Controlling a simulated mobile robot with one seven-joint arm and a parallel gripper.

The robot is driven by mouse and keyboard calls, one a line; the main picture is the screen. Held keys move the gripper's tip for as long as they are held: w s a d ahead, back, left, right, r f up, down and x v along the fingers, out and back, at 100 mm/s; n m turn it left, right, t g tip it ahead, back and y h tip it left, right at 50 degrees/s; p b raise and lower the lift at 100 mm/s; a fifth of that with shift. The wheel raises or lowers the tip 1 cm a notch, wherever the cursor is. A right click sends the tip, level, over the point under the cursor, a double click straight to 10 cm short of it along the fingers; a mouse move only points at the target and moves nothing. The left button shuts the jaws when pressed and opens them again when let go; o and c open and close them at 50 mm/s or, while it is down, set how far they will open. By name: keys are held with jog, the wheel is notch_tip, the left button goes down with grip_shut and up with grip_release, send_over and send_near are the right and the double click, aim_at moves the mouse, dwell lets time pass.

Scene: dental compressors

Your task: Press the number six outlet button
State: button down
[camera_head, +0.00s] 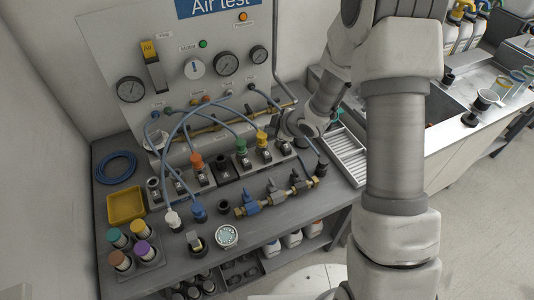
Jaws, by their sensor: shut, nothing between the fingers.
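My gripper (290,131) is over the right end of the row of outlet blocks on the bench. Its fingers are small and partly hidden by the wrist, and they look shut with nothing held. The outlet row (205,178) runs from lower left to upper right along the foot of the panel. Several blocks carry coloured fittings: orange (196,160), green (241,146) and yellow (261,137). The blocks have small pale labels, too small to read, so I cannot tell which is number six. Whether my gripper touches a block is not clear.
The Air test panel (135,60) with gauges and knobs stands behind. Blue hoses (228,112) loop over the row. A white slotted tray (345,155) is at right.

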notch_tip(320, 180, down, 8)
jog(key=b, duration=0.6)
jog(key=shift+f, duration=0.15)
jog(key=shift+b, duration=0.3)
dwell(1.3)
jog(key=shift+f+b, duration=0.45)
jog(key=shift+f+b, duration=0.45)
jog(key=shift+b, duration=0.05)
dwell(0.6)
jog(key=shift+r, duration=0.1)
jog(key=shift+r+p, duration=0.65)
jog(key=shift+r, duration=0.15)
jog(key=shift+r+p, duration=2)
jog(key=shift+r, duration=0.5)
